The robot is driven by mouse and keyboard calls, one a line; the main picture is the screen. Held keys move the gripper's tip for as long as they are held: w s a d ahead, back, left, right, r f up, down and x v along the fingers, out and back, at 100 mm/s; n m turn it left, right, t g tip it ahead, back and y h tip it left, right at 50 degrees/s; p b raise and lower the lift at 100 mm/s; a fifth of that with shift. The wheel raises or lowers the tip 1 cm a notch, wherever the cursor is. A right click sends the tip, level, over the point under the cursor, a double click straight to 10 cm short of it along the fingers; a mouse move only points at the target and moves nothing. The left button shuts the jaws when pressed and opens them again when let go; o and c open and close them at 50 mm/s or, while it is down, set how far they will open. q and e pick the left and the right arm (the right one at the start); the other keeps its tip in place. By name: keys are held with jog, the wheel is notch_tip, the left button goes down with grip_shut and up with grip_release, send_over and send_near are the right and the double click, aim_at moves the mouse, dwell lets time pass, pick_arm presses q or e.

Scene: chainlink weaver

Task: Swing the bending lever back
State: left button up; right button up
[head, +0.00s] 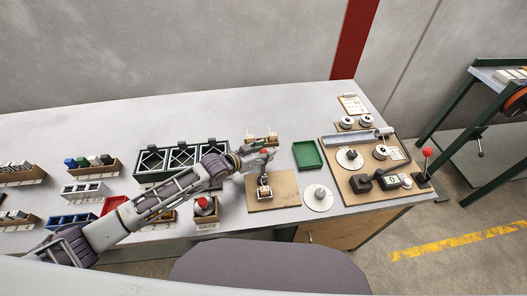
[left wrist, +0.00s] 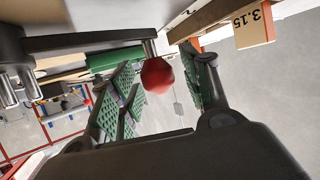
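The bending lever's red ball knob (left wrist: 157,76) shows in the left wrist view at the end of a short metal pin on a dark bar (left wrist: 90,43). In the head view the red knob (head: 263,151) shows at my left gripper (head: 262,160), above the bending fixture (head: 264,191) on a wooden board (head: 285,187). In the left wrist view my left gripper (left wrist: 160,88) is open, its green-padded fingers on either side of the knob with gaps visible. The gripper hides part of the lever in the head view. My right gripper is not in view.
A dark green rack (head: 150,180) stands left of the board, under my left arm. A green tray (head: 308,154) and a round white plate (head: 318,203) lie right. Another red-knobbed lever (head: 427,153) stands at the bench's right end.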

pick_arm(q)
jog(key=v, duration=1.2)
dwell(0.6)
